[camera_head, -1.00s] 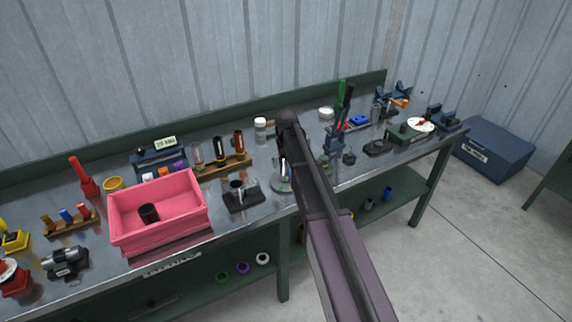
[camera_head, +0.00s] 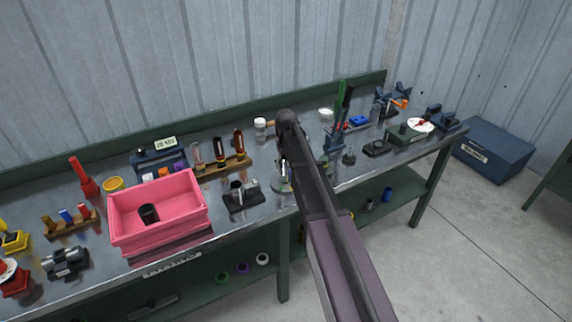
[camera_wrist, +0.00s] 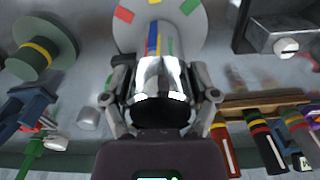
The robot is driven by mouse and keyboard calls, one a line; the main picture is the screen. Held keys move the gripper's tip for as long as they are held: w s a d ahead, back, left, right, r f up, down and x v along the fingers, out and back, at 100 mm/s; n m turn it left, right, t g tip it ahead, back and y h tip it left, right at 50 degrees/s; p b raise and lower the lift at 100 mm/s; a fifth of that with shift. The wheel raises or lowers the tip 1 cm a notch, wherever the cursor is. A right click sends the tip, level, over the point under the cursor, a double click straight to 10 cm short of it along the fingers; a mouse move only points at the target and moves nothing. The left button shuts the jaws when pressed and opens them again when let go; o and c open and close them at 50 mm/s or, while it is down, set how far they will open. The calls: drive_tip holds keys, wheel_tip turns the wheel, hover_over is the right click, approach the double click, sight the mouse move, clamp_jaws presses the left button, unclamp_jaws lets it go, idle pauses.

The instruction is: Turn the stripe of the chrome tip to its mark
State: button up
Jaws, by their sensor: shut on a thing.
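The chrome tip (camera_wrist: 158,78) is a shiny tube with a dark open end, in the middle of the wrist view. My gripper (camera_wrist: 162,80) is shut on it, one finger on each side. A pale round disc (camera_wrist: 129,38) lies beyond the tip, with a red mark (camera_wrist: 124,14) and a green mark (camera_wrist: 188,6) on its rim. Blue, yellow and green bands (camera_wrist: 153,40) show at the tip's far end; I cannot tell which is its stripe or whether it lines up with a mark. In the head view, the disc (camera_head: 281,186) shows beside my arm, which hides much of the tip.
A dark block with a metal cylinder (camera_head: 242,194) stands left of the disc, and a pink bin (camera_head: 160,238) farther left. A wooden rack (camera_head: 226,168) of banded tubes is behind. A green-handled tool stand (camera_head: 337,130) rises close to my arm's right.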

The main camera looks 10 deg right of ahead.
drive_tip(key=shift+s+n, duration=0.1)
drive_tip(key=shift+n, duration=0.8)
drive_tip(key=shift+d+n, duration=0.1)
drive_tip(key=shift+n, duration=0.2)
drive_tip(key=shift+n, duration=1.5)
drive_tip(key=shift+d+n, duration=0.15)
drive_tip(key=shift+n, duration=1.35)
